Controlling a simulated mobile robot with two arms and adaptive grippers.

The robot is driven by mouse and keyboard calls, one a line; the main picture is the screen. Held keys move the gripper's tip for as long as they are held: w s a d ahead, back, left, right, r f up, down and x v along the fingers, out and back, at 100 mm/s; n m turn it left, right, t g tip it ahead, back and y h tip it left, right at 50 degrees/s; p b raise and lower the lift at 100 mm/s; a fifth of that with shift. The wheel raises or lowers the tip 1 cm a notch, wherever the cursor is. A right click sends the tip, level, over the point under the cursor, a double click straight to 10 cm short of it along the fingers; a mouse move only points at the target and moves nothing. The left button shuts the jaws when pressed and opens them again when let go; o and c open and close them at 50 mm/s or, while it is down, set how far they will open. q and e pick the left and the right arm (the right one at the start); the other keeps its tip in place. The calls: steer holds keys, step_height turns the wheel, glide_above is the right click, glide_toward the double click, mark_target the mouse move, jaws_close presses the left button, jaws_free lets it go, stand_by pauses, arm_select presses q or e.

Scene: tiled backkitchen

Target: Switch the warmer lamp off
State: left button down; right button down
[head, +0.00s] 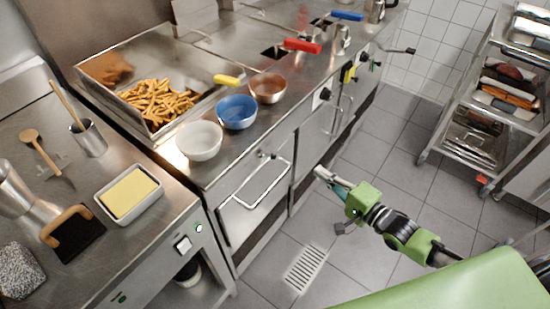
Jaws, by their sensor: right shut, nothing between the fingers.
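A white switch (183,243) sits on the steel front panel of the left counter, with a small pale indicator (199,229) beside it. I cannot tell which way the switch is set. The warmer lamp itself is not clearly visible. Fries (159,102) lie in a steel tray (112,87) on the counter. My right gripper (321,174) is shut and empty, above the floor in front of the cabinets, well to the right of the switch and apart from it. My left gripper is not in view.
White, blue and copper bowls (200,140) line the counter edge. A butter dish (130,192) stands above the switch panel. A cabinet handle (262,184) sticks out between gripper and switch. A rack (470,140) stands at right; the tiled floor between is clear.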

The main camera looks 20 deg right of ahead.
mark_target(268, 156)
steer(key=a+r, duration=0.1)
steer(key=a+r+y, duration=0.1)
steer(key=r, duration=0.1)
steer(key=shift+w+r+m, duration=0.15)
steer(key=shift+m, duration=0.25)
steer(key=x, duration=1)
steer(key=shift+a+r+p, duration=0.25)
steer(key=shift+a+p, duration=0.1)
steer(key=s+a, duration=0.1)
steer(key=s+a+p, duration=0.1)
steer(key=s, duration=0.1)
steer(key=shift+r, duration=0.15)
steer(key=shift+a, duration=0.1)
